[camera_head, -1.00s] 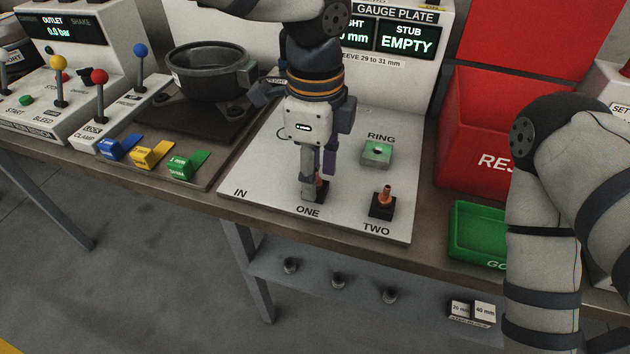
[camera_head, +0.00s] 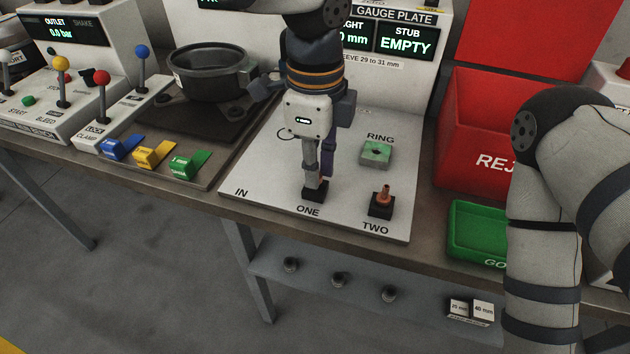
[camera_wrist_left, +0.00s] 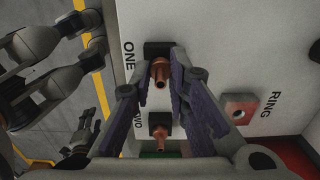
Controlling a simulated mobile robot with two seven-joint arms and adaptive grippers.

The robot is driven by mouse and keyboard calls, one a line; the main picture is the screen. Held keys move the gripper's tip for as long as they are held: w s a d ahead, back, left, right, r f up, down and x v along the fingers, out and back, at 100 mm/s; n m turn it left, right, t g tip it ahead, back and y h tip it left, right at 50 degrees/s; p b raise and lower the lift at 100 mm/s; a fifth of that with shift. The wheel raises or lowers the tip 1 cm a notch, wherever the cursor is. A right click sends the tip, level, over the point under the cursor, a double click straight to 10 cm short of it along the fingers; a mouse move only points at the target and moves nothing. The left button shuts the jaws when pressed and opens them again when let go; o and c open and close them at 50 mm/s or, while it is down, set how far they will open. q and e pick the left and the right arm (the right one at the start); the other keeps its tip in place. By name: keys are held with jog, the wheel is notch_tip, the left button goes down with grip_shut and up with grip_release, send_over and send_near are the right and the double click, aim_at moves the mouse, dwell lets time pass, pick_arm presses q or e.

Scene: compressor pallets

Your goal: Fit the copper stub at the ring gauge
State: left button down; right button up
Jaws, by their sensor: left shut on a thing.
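My left gripper (camera_head: 317,176) points down at the ONE block and is shut on the copper stub there. In the left wrist view its fingers (camera_wrist_left: 162,92) are either side of that copper stub (camera_wrist_left: 160,72), which stands in its black block (camera_wrist_left: 159,48). The fingers hide most of it in the head view. A second copper stub (camera_head: 384,194) stands upright in the black block (camera_head: 381,209) at TWO. The ring gauge (camera_head: 376,153), a greenish square block with a dark hole, sits behind TWO and looks empty. My right gripper is not in view; only its arm shows at the right.
The gauge plate (camera_head: 270,185) has bare room around IN. Its display (camera_head: 406,41) reads STUB EMPTY. The red reject bin (camera_head: 480,130) and green tray (camera_head: 475,225) stand at the right. A dark pot (camera_head: 207,80) and coloured clips (camera_head: 153,153) lie left.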

pick_arm(q)
jog(key=shift+r+p, duration=0.4)
jog(key=shift+r, duration=2.15)
